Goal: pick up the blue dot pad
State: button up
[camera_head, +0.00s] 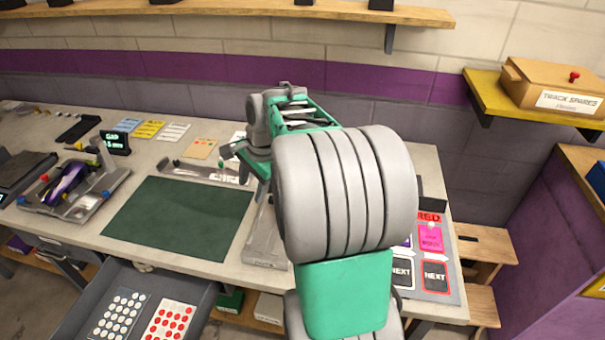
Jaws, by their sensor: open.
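An open grey drawer (68,318) below the bench's front edge holds two dot pads. The left pad (119,314) has rows of white dots on a dark bluish ground and is the likeliest blue dot pad; its exact colour is hard to tell. The right pad (169,322) is pale with red dots. Both lie flat, cut off by the picture's bottom edge. My gripper (234,164) is open above the back of the bench, near the green mat, far from the drawer. It is small here and partly hidden by my arm; nothing shows held in it.
A dark green mat (178,215) lies clear on the bench. A purple car on a grey fixture (70,190) stands at left, near a small display (115,143). Coloured cards lie behind. A board with NEXT cards (435,275) is at right. My arm hides the middle right of the bench.

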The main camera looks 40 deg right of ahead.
jog(key=d+f+m+p, duration=0.3)
jog(key=d+m, duration=1.1)
jog(key=d, duration=0.7)
jog(key=shift+t+y, duration=0.4)
jog(key=x, duration=0.2)
jog(key=p+x, duration=0.1)
jog(key=x, duration=0.4)
jog(key=shift+d+f, duration=0.25)
jog(key=shift+f, duration=0.05)
jog(key=shift+w+f, duration=0.15)
jog(key=shift+f, duration=0.2)
jog(key=shift+c, duration=0.4)
grip_shut()
